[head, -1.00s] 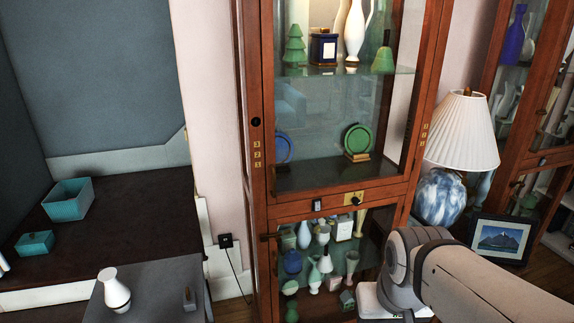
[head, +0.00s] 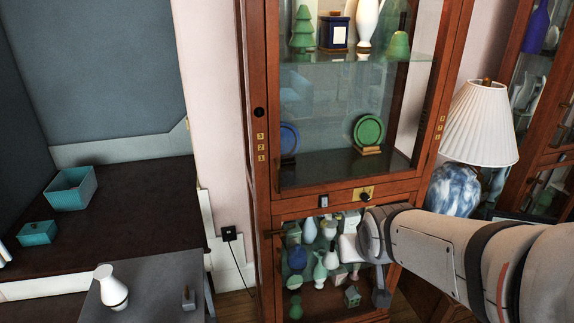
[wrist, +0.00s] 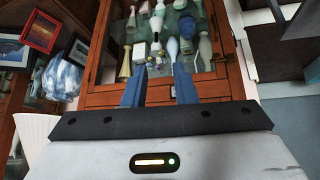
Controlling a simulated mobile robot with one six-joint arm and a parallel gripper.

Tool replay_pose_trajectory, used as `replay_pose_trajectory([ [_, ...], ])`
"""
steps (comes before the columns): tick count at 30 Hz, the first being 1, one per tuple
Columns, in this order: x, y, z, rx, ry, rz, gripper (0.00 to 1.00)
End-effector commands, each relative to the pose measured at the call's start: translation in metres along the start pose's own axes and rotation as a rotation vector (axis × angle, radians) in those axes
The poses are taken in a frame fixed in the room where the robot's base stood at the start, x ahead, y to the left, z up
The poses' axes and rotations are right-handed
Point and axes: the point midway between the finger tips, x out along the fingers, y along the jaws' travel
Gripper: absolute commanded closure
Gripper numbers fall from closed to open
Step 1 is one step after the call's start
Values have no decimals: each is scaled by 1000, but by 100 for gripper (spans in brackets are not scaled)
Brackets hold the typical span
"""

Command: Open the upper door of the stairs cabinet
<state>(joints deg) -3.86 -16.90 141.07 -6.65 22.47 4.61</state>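The tall wooden cabinet (head: 258,190) stands in the middle of the head view. Its upper glass door (head: 340,105) looks shut. A dark knob on a brass plate (head: 366,194) sits on the rail just below the upper glass, with a small light tag (head: 323,201) to its left. The lower glazed section (head: 283,278) is partly hidden by my arm. In the wrist view, my gripper (wrist: 160,68) has its two blue fingers spread apart, with nothing between them. The fingers point at the cabinet, which shows inverted there; I cannot tell whether they touch it.
Glass and ceramic pieces stand inside the cabinet. A lamp (head: 480,125) stands close on the right, beside another cabinet (head: 515,60). At left are a dark bench (head: 120,215) with teal boxes and a grey table with a white vase (head: 110,287).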

Motion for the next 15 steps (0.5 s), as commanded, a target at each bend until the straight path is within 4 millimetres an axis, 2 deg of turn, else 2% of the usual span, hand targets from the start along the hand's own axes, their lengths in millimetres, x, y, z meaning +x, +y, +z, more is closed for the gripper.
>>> replay_pose_trajectory([
  [1,18,-6,-17,-21,71,-8,75],
  [6,55,-32,-82,-81,358,-66,75],
  [12,77,-79,-137,-136,675,-203,75],
  [15,80,-101,-151,-150,799,-279,75],
])
